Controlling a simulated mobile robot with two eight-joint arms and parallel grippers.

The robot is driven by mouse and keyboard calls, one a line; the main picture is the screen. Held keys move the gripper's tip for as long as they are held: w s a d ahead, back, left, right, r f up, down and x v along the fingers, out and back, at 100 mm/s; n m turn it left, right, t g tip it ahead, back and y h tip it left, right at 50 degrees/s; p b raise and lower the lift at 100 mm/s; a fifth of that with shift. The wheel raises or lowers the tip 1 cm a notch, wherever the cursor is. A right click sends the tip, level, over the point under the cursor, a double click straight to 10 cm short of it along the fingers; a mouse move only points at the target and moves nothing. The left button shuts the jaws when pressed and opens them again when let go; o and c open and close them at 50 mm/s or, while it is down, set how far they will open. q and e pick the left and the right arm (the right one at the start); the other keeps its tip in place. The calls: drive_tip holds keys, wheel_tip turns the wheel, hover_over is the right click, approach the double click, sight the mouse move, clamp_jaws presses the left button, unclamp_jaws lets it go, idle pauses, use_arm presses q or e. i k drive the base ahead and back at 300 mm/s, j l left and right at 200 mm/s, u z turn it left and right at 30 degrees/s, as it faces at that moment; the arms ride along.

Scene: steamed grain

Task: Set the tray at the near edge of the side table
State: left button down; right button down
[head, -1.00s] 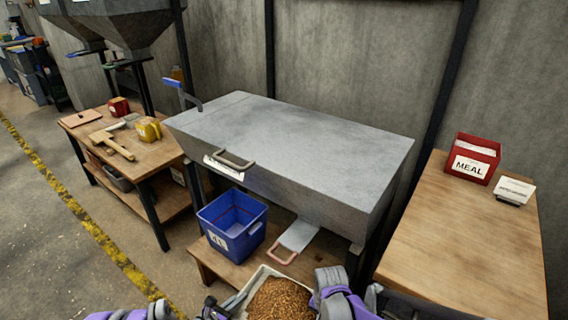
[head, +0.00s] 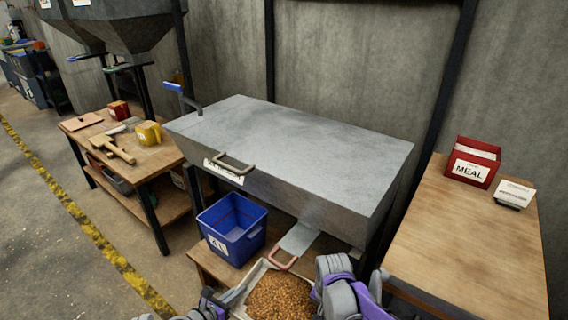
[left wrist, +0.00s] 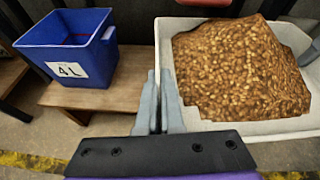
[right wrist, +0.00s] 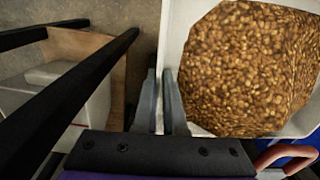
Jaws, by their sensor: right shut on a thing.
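The white tray (head: 250,283) is heaped with brown grain (head: 282,300) and shows at the bottom of the head view, cut off by the frame edge. My left gripper (head: 226,296) is at its left wall; in the left wrist view its fingers (left wrist: 160,105) are close together at the tray's wall (left wrist: 262,128). My right gripper (head: 322,288) is at the right side; its fingers (right wrist: 163,105) are shut on the tray's wall (right wrist: 178,30). A bare-fronted wooden table (head: 470,260) stands at the right, and another wooden table (head: 150,165) at the left.
A large grey metal box (head: 300,155) on a stand is ahead. A red MEAL box (head: 473,162) and a white block (head: 514,194) occupy the right table's back.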

sight(466, 265)
drive_tip(key=k+l+z, duration=0.1)
drive_tip(key=k+z, duration=0.15)
drive_tip(key=k, duration=0.2)
drive_tip(key=k+l+z, duration=0.25)
drive_tip(key=k, duration=0.15)
drive_tip(key=k+l+z, duration=0.15)
drive_tip(key=k+z, duration=0.15)
drive_tip(key=k, duration=0.1)
